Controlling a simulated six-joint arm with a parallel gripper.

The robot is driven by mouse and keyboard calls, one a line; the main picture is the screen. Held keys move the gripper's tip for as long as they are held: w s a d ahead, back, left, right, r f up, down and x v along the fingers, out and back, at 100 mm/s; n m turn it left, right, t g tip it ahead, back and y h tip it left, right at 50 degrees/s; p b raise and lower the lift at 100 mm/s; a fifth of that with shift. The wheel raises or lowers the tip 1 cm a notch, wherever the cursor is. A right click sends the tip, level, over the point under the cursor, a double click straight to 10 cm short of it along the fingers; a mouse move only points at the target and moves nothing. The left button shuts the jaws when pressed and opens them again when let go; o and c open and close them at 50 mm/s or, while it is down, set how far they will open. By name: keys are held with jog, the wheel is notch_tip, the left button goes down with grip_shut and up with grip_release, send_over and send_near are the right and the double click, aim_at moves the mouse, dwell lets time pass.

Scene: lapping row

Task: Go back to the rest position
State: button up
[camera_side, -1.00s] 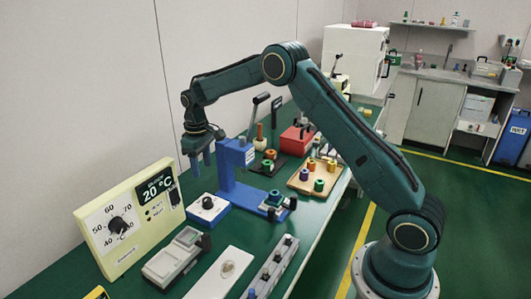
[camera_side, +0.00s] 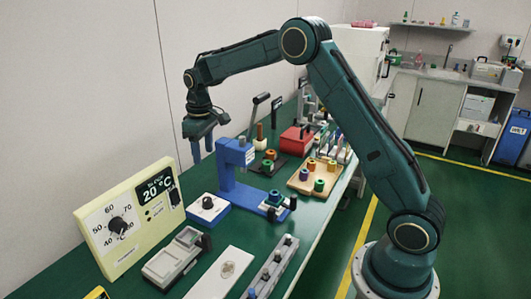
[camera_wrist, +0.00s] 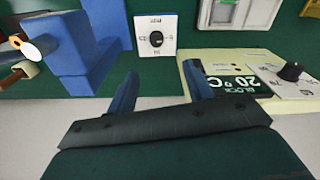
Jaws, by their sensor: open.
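My gripper (camera_side: 202,152) hangs above the back of the green bench, just left of the blue press-like stand (camera_side: 230,170). Its two blue fingers are apart with nothing between them. The gripper also shows in the wrist view (camera_wrist: 160,92), open and empty, with the bench surface and wall beyond. In the wrist view the blue stand (camera_wrist: 85,50) is at the upper left and the white box with a black knob (camera_wrist: 168,25) is above the fingers. The temperature panel (camera_side: 150,225), reading 20 °C, stands to the left of the gripper in the side view.
A small scale-like device (camera_side: 160,262), a white plate (camera_side: 205,284) and a grey strip with knobs (camera_side: 290,252) lie at the front. A wooden board with coloured pieces (camera_side: 298,186) and a red box (camera_side: 290,141) are farther back. The wall is close behind the gripper.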

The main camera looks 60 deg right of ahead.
jog(key=s+a+r+m+t, duration=0.1)
jog(key=s+a+r+t, duration=0.3)
jog(key=s+r, duration=1.25)
jog(key=s+a+f, duration=0.1)
jog(key=s+f, duration=0.1)
jog(key=s, duration=0.8)
jog(key=s+a+f+m+t, duration=0.1)
jog(key=s+a+f, duration=0.1)
jog(key=s, duration=0.8)
jog(key=shift+s, duration=0.2)
jog(key=shift+o, duration=0.4)
jog(key=shift+f, duration=0.1)
